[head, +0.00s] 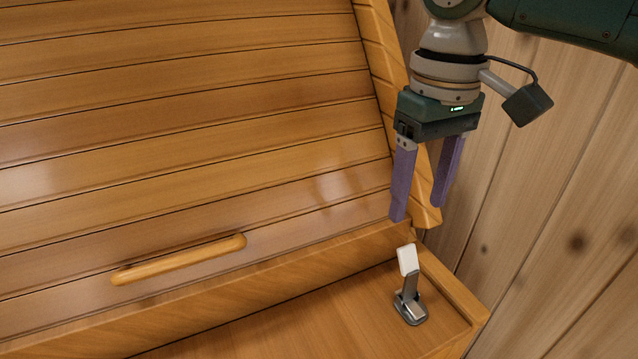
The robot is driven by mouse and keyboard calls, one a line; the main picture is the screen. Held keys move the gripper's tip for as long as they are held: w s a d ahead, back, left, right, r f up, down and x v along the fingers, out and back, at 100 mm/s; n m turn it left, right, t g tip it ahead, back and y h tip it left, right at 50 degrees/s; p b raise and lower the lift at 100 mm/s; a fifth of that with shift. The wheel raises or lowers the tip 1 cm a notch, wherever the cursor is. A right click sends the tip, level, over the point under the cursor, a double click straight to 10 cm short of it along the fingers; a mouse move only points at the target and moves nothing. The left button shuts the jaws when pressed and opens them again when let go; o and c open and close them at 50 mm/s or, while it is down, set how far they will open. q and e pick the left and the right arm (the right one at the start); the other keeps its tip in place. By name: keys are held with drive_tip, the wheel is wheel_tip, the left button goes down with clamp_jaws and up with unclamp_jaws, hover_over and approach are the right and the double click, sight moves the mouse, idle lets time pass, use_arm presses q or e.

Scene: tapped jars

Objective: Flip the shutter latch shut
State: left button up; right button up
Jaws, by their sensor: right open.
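The shutter latch (409,286) is a small grey metal lever with a white tip, on a grey base. It stands upright, leaning slightly, on the wooden ledge at the lower right in the head view. The slatted wooden shutter (190,120) lies behind it and appears to be down against the ledge. My right gripper (420,212) hangs above the latch with its two purple fingers apart and empty. Its fingertips are above the white tip and do not appear to touch it. My left gripper is not in view.
A wooden handle bar (180,259) sits on the shutter's lower slat. A wooden side rail (395,90) runs along the shutter's right edge, close to my right fingers. A raised rim (452,284) borders the ledge on the right. A plank wall (560,200) stands beyond.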

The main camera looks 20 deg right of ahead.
sight(408, 247)
wheel_tip(408, 247, down, 8)
drive_tip(key=b, duration=0.6)
drive_tip(key=shift+f, duration=0.1)
drive_tip(key=shift+a+f+b, duration=0.1)
drive_tip(key=shift+f+b, duration=0.2)
drive_tip(key=shift+f, duration=0.2)
drive_tip(key=shift+r, duration=0.1)
drive_tip(key=shift+c, duration=0.2)
clamp_jaws()
